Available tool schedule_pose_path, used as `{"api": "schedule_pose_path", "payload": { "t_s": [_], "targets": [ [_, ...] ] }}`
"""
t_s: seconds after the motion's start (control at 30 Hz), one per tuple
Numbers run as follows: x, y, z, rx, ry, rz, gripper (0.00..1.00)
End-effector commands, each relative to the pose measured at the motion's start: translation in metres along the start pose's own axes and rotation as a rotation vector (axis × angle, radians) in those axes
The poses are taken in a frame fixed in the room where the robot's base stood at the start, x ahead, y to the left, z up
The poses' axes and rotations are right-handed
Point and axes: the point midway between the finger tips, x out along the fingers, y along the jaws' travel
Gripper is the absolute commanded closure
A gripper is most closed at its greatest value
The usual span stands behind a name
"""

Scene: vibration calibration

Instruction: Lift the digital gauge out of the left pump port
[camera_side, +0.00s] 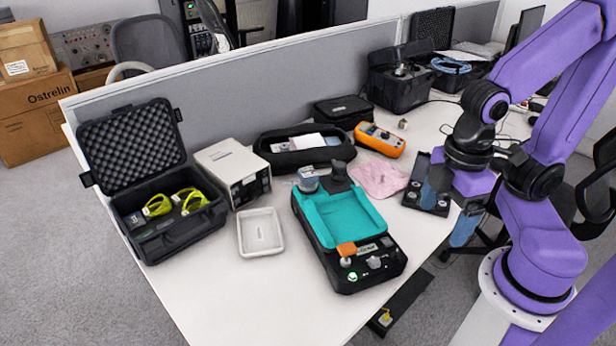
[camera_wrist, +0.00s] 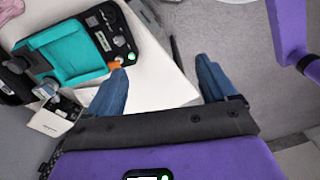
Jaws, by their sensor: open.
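The pump (camera_side: 388,265) is a black unit with a teal tray on top, standing on the white table. At its back left a grey-blue round piece, apparently the digital gauge (camera_side: 308,180), stands upright in the left port. A black piece (camera_side: 341,173) stands at the port to its right. My gripper (camera_side: 445,225) is open and empty, to the right of the pump at the table edge, well away from the gauge. In the wrist view my gripper (camera_wrist: 160,65) has both blue fingers spread apart, and the pump (camera_wrist: 75,48) lies to the upper left.
A white tray (camera_side: 260,240) and a white box (camera_side: 212,156) stand left of the pump, beside an open black case (camera_side: 150,245). A pink cloth (camera_side: 377,179) and orange multimeter (camera_side: 380,140) lie behind right. A black box (camera_side: 411,197) sits beside my gripper. The front table is clear.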

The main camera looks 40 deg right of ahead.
Motion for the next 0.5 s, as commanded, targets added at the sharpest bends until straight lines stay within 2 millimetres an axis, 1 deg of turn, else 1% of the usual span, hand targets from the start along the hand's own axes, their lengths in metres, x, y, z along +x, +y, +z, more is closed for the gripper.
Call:
{"api": "schedule_pose_path", "payload": {
  "t_s": [0.07,0.13,0.23,0.37,0.5],
  "targets": [
    [-0.001,0.003,-0.005,0.032,0.000,0.000,0.15],
    [-0.003,0.009,-0.013,0.099,-0.002,0.001,0.15],
    [-0.007,0.024,-0.034,0.266,-0.003,0.003,0.15],
    [-0.013,0.054,-0.068,0.557,-0.006,0.007,0.15],
    [-0.016,0.092,-0.099,0.874,-0.008,0.011,0.15]
  ]
}}
